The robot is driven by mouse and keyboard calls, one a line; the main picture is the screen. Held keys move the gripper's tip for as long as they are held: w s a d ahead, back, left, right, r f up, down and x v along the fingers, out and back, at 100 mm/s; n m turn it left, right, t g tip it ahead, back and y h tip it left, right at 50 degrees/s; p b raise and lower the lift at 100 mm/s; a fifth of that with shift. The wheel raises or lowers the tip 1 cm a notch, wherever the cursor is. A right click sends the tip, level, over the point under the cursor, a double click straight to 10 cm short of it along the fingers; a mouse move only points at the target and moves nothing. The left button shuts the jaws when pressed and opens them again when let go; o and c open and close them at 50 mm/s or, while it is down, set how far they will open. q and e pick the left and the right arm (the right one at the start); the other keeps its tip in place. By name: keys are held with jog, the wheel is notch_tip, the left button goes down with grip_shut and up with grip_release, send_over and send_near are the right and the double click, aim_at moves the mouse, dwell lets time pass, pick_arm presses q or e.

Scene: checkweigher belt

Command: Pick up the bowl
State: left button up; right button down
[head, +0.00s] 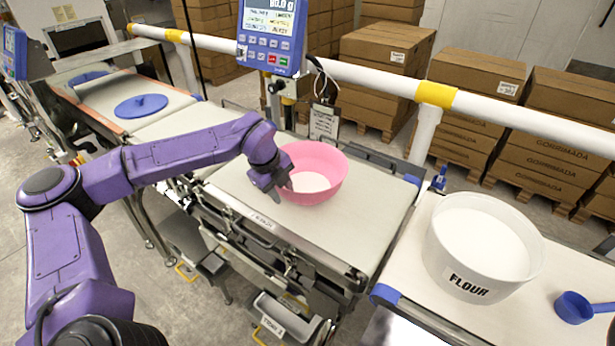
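A pink bowl (322,176) with white contents stands upright on the checkweigher belt (375,222) in the middle of the head view. My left gripper (284,190) is at the bowl's near left side, pointing down by its rim. The fingertips overlap the bowl's edge in the picture. I cannot tell whether the fingers are closed on the wall or only beside it. My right gripper is not in view.
A white flour tub (480,262) and a blue scoop (574,307) are on the right-hand surface. A blue display (271,36) stands behind the bowl. A white and yellow rail (380,82) runs behind the belt. A blue lid (140,106) lies on the left belt.

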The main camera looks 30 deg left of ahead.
pick_arm(q)
jog(key=shift+f, duration=0.35)
grip_shut()
